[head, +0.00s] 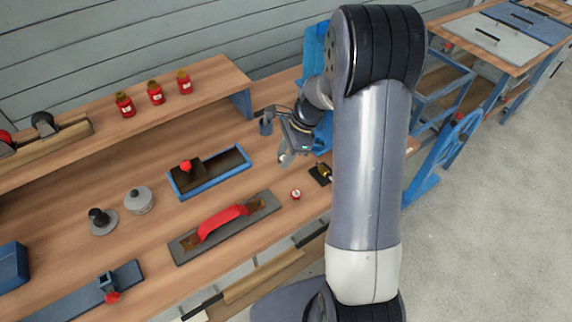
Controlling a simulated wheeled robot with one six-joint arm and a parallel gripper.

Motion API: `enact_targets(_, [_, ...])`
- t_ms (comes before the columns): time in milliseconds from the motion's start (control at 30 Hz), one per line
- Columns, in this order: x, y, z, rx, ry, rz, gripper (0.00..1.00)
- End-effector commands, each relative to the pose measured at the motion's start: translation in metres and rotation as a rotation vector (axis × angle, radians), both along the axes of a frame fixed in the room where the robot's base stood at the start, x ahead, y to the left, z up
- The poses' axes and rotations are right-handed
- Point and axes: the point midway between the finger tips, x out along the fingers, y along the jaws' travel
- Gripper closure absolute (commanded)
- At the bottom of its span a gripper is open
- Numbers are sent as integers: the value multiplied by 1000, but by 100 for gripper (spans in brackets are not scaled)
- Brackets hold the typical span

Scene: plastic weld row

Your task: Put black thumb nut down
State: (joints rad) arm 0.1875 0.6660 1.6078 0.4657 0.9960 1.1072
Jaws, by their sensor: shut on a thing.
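My gripper (286,158) hangs over the wooden workbench (230,280), right of the blue-rimmed tray (211,194). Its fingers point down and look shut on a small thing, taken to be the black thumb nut. The nut itself is too small and too hidden by the fingers to make out. I cannot tell whether the fingertips touch the bench. A small black plate with a brass fitting (321,174) lies just right of and nearer than the gripper, partly behind my arm.
A small red-and-white piece (295,194) and a red-handled float (224,222) lie in front. A lidded grey pot (139,202) and a black knob on a disc (101,220) stand left. Red jars (156,94) stand on the raised shelf. Bare wood lies between tray and float.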

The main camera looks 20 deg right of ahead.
Motion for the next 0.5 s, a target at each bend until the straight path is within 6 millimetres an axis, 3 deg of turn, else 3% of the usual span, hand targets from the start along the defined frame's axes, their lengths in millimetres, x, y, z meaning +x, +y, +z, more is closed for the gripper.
enact_targets(333, [-1, 0, -38, 1, 4, 2, 88])
enact_targets(500, [0, 0, -42, -1, -1, 2, 88])
